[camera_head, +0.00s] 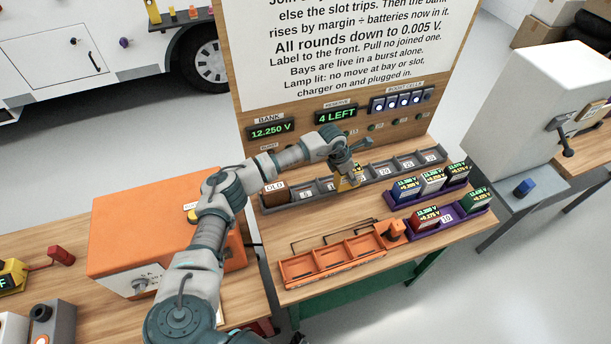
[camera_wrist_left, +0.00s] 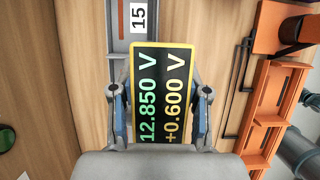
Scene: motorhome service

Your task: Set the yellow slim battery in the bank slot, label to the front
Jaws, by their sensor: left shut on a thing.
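My left gripper (camera_head: 347,176) is shut on the yellow slim battery (camera_head: 345,185), at the grey slotted row (camera_head: 408,172) on the bench. In the left wrist view the yellow battery (camera_wrist_left: 190,47) stands between both fingers, with its black label reading 12.850 V and +0.600 V turned to that camera. A grey slot strip with a 15 tag (camera_wrist_left: 138,17) shows just beyond it. Whether the battery sits in a slot or hangs above it, I cannot tell. A brown block tagged OLD (camera_head: 275,192) fills the row's left end. My right gripper is not in view.
The bank display (camera_head: 271,130) reads 12.250 V and the reserve display (camera_head: 336,114) reads 4 LEFT. An empty orange tray (camera_head: 335,265) lies in front of the row. Purple trays (camera_head: 468,212) with several batteries stand to the right. An orange box (camera_head: 140,235) stands left.

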